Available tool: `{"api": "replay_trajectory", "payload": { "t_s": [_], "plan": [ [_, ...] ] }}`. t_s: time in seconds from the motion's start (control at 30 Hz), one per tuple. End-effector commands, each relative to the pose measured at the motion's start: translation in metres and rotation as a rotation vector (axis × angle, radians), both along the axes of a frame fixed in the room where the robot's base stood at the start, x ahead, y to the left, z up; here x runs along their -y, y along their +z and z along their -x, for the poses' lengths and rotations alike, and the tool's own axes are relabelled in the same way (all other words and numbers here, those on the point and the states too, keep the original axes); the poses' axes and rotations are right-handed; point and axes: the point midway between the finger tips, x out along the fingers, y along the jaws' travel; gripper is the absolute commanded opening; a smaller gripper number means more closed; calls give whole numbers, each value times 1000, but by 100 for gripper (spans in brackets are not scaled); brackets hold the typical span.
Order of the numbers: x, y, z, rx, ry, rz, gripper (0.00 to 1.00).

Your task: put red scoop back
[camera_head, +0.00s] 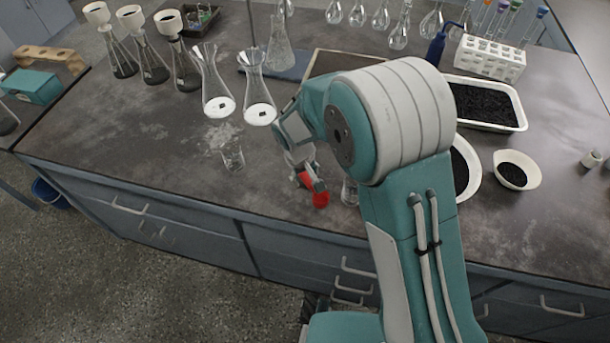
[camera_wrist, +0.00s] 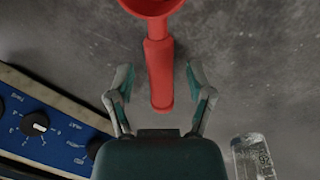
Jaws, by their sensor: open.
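The red scoop (camera_head: 320,199) is at the bench's front part, by the end of my arm. In the wrist view the scoop (camera_wrist: 159,70) has its round bowl at the top edge, partly cut off, and its straight handle points down toward my palm. My gripper (camera_wrist: 158,78) is open, with one finger on each side of the handle and visible gaps between. In the head view my gripper (camera_head: 308,182) is over the scoop and hides part of it. Whether the scoop rests on the bench is hard to tell.
A small clear glass vessel (camera_wrist: 252,158) is close by at lower right. A blue panel with black knobs (camera_wrist: 40,125) is at left. Flasks (camera_head: 259,100), a beaker (camera_head: 232,158), a white bowl of black grains (camera_head: 515,172) and a tray (camera_head: 488,105) stand around. The front left bench is clear.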

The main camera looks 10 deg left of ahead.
Motion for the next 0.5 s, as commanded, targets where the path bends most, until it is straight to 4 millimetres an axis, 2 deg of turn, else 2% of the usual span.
{"api": "replay_trajectory", "payload": {
  "t_s": [0.5],
  "plan": [
    [-12, 97, 11, 3, 1, -3, 68]
  ]
}}
